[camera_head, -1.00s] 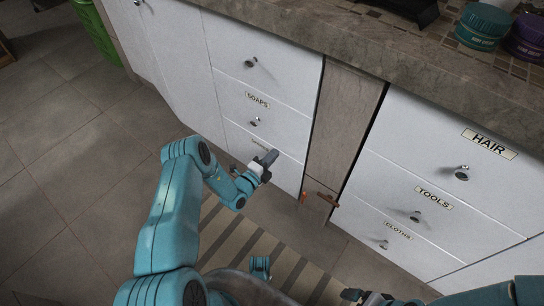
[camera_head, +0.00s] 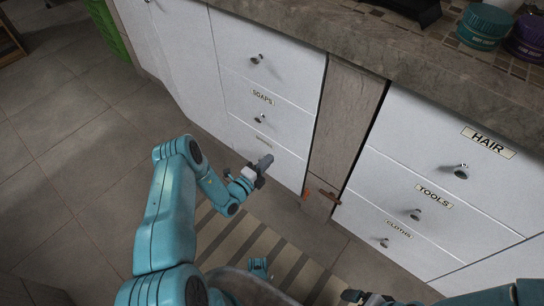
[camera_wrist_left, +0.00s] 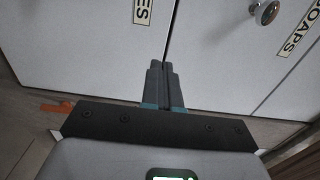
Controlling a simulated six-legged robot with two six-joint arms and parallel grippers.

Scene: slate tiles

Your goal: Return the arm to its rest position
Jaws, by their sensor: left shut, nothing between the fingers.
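My left arm is teal and bent, coming in from the lower left of the head view. Its left gripper (camera_head: 265,161) is in front of the lowest drawer of the left cabinet, shut and empty. In the left wrist view the two grey fingers (camera_wrist_left: 163,80) lie together with nothing between them, and pale drawer fronts are behind. Part of my right gripper (camera_head: 354,296) shows at the bottom edge of the head view; whether it is open cannot be told.
The soaps drawer (camera_head: 239,99) and the drawers around it look shut. A wooden panel (camera_head: 345,120) separates them from the hair drawer (camera_head: 440,160) and the drawers below it. A stone counter (camera_head: 400,55) overhangs above. A striped mat (camera_head: 225,240) lies below; tiled floor is clear at left.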

